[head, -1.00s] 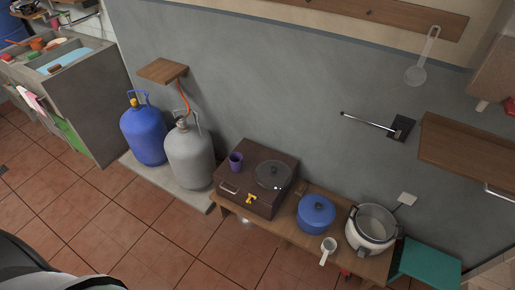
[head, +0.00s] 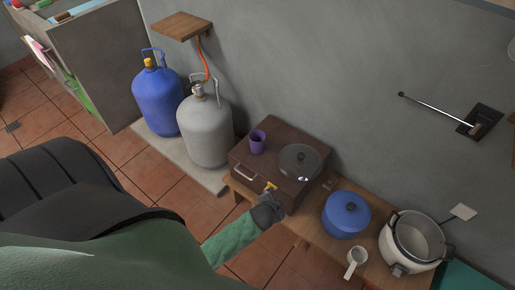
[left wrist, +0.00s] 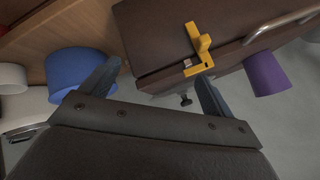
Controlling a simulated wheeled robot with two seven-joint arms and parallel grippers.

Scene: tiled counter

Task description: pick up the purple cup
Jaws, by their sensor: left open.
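The purple cup (head: 257,142) stands upright on the left part of a brown box-shaped stove (head: 241,160). It also shows at the right of the left wrist view (left wrist: 265,75). My left gripper (head: 270,197) is at the stove's front side, close to the yellow knob (head: 271,185) and below and right of the cup. In the left wrist view my left gripper (left wrist: 157,88) has its fingers wide apart with nothing between them, and the cup lies outside them, to the right. My right gripper is in neither view.
A round glass lid (head: 299,160) lies on the stove right of the cup. Gas cylinders (head: 205,130) stand left of the stove.

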